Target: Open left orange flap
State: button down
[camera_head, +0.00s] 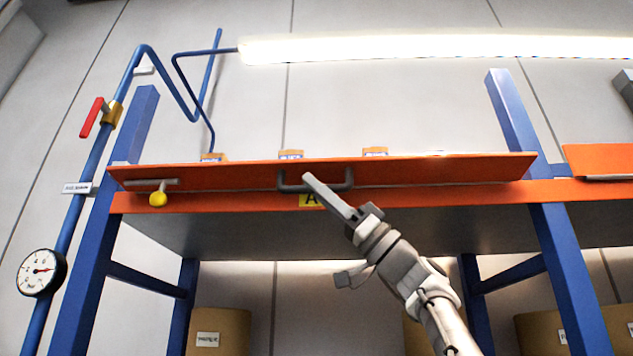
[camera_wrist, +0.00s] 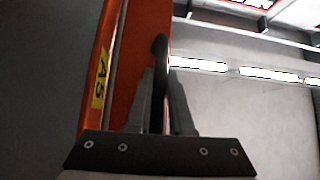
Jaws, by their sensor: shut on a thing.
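The left orange flap (camera_head: 430,171) is a long panel along the front of the rack's upper shelf, tilted, with a thin gap along its lower edge. Its dark bar handle (camera_head: 349,180) is at its middle. My gripper (camera_head: 308,180) reaches up from the lower right and is shut on the handle's left part. In the wrist view, the two fingers (camera_wrist: 163,100) close around the dark handle (camera_wrist: 158,48), in front of the orange flap (camera_wrist: 132,60). The fingers partly hide the handle.
A yellow knob (camera_head: 158,198) on a latch sits at the flap's left end. A yellow label (camera_head: 312,200) is below the handle. Blue posts (camera_head: 513,115) flank the flap. A second orange flap (camera_head: 600,160) is at right. Blue pipes with a red lever (camera_head: 92,117) and gauge (camera_head: 41,272) stand left.

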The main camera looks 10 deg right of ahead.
jog(key=shift+w+d+f+n+g, duration=0.1)
jog(key=shift+n+g, duration=0.45)
jog(key=shift+g, duration=0.05)
jog(key=shift+w+f+n+g, duration=0.1)
jog(key=shift+n+g, duration=0.45)
jog(key=shift+g, duration=0.05)
jog(key=shift+f+n, duration=0.1)
jog(key=shift+n, duration=0.3)
jog(key=c, duration=0.8)
grip_release()
jog(key=b+v, duration=0.3)
jog(key=v, duration=0.5)
jog(key=b+v, duration=0.4)
jog(key=v, duration=0.5)
jog(key=shift+w+f, duration=0.2)
jog(key=shift+f, duration=0.15)
